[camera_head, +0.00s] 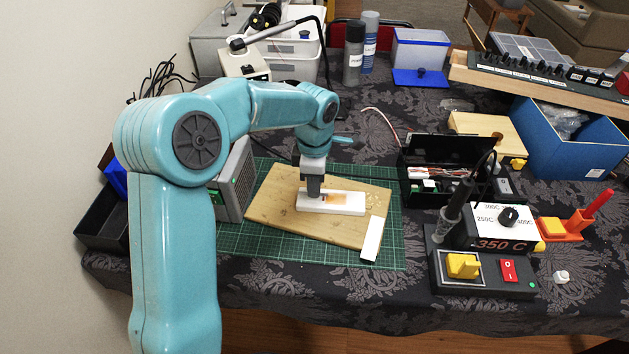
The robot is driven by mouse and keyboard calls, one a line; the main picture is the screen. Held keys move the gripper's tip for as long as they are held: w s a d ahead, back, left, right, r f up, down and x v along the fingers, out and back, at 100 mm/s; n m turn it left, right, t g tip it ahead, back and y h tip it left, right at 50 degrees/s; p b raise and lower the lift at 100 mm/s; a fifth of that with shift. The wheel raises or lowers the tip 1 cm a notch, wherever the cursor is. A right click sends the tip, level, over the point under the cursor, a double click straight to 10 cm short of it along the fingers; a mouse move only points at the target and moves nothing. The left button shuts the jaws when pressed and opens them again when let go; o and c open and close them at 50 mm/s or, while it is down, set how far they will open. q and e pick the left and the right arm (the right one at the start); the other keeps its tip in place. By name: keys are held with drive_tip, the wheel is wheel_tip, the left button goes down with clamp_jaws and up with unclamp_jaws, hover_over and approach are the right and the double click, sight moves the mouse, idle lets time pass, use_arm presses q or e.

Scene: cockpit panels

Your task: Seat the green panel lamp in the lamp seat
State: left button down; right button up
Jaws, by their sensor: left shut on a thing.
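My left gripper (314,192) points down over a white block (345,203) with an orange-brown patch. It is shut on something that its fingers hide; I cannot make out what. Whether the fingertips touch the block is unclear. The white block lies on a wooden board (275,215). I cannot pick out the green panel lamp for certain. A small green dot (532,284) shows on the black switch box (470,287), right of the red switch. I cannot identify the lamp seat. My right gripper is not in view.
A green cutting mat (245,240) lies under the board, with a white strip (372,239) on the board's right. A soldering station (500,232) and an open black case (448,150) stand to the right. A grey box (236,180) stands left, close to my arm.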

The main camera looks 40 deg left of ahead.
use_arm(q)
drive_tip(key=shift+f+b, duration=0.3)
drive_tip(key=shift+f, duration=0.2)
drive_tip(key=c, duration=0.9)
unclamp_jaws()
wheel_tip(320, 180, up, 16)
drive_tip(key=p, duration=0.2)
drive_tip(key=shift+r+p, duration=0.15)
drive_tip(key=shift+p, duration=0.25)
